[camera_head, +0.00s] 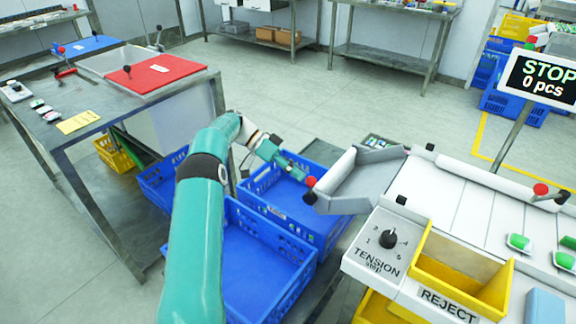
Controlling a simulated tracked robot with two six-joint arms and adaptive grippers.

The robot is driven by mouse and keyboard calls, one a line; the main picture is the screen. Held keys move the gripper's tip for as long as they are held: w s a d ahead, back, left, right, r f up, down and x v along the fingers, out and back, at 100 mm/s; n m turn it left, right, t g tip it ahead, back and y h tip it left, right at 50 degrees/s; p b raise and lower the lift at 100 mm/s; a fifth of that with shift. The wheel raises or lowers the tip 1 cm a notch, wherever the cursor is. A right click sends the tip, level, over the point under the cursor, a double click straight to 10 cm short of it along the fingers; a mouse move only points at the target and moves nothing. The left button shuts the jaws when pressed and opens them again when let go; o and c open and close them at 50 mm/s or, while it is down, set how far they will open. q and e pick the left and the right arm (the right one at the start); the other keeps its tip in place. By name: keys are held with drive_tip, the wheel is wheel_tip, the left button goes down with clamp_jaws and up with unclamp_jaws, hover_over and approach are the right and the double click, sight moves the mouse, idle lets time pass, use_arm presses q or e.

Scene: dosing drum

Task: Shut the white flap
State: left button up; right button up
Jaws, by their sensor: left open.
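A pale, whitish flap (334,172) stands tilted at the crate end of the grey chute (370,182), in the middle of the view. A red knob (311,181) and a small black block (310,198) are at its lower left end. My left arm reaches over the blue crates from the bottom and bends right toward that end. My left gripper (306,180) is open beside the red knob. It is small here, and I cannot tell whether it touches the knob. My right gripper is not in view.
Blue crates (244,279) stand below the chute. A white conveyor (455,190), a tension dial (388,238) and a yellow reject bin (460,275) are on the right. A metal table with a red lid (165,72) is on the left.

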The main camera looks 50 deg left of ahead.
use_arm(q)
drive_tip(key=shift+v, duration=2.05)
drive_tip(key=shift+f, duration=0.1)
